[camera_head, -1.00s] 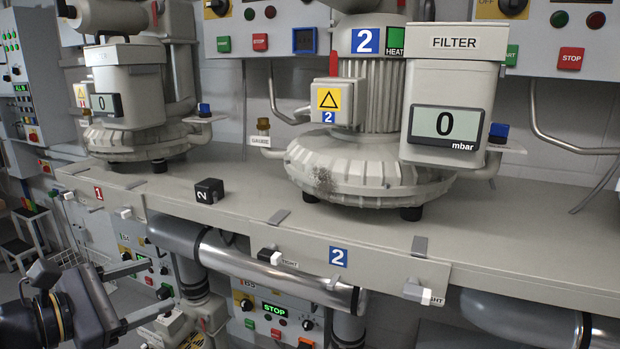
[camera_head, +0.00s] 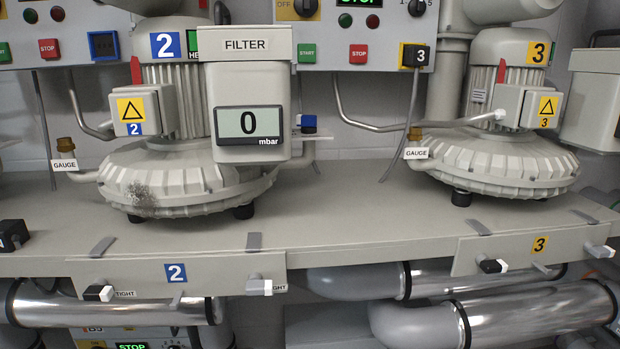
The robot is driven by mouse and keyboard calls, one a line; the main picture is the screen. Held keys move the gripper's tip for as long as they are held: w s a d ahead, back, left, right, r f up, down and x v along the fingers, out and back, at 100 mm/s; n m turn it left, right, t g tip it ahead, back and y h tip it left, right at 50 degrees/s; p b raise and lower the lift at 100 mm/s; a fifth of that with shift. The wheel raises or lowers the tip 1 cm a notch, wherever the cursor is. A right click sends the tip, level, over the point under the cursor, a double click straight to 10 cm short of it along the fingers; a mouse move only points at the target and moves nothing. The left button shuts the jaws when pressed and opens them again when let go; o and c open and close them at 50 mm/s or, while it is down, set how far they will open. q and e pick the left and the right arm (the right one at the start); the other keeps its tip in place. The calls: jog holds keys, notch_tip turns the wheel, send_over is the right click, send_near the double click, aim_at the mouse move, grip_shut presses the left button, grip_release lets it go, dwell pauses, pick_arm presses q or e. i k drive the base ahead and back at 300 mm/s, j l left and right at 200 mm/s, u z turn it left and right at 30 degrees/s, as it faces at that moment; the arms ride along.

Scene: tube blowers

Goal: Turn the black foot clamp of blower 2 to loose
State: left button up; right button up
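Blower 2 (camera_head: 185,183) stands on the shelf at left of centre, with a yellow-and-blue 2 label and a gauge that reads 0 mbar. Below it, on the front plate marked 2 (camera_head: 215,275), is the black foot clamp (camera_head: 93,293) at the plate's left end. Its knob has a white end on the right, beside a label reading TIGHT (camera_head: 125,294). A grey foot clamp (camera_head: 258,287) with a white end sits at the plate's right end, partly covering its label. Neither of my grippers is in view.
Blower 3 (camera_head: 500,155) stands to the right, with its own black clamp (camera_head: 490,266) and white-ended clamp (camera_head: 600,251). A black block (camera_head: 12,235) lies on the shelf (camera_head: 350,215) at far left. Shiny pipes (camera_head: 130,308) run just below the plates.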

aim_at(99, 289)
jog(key=u, duration=1.35)
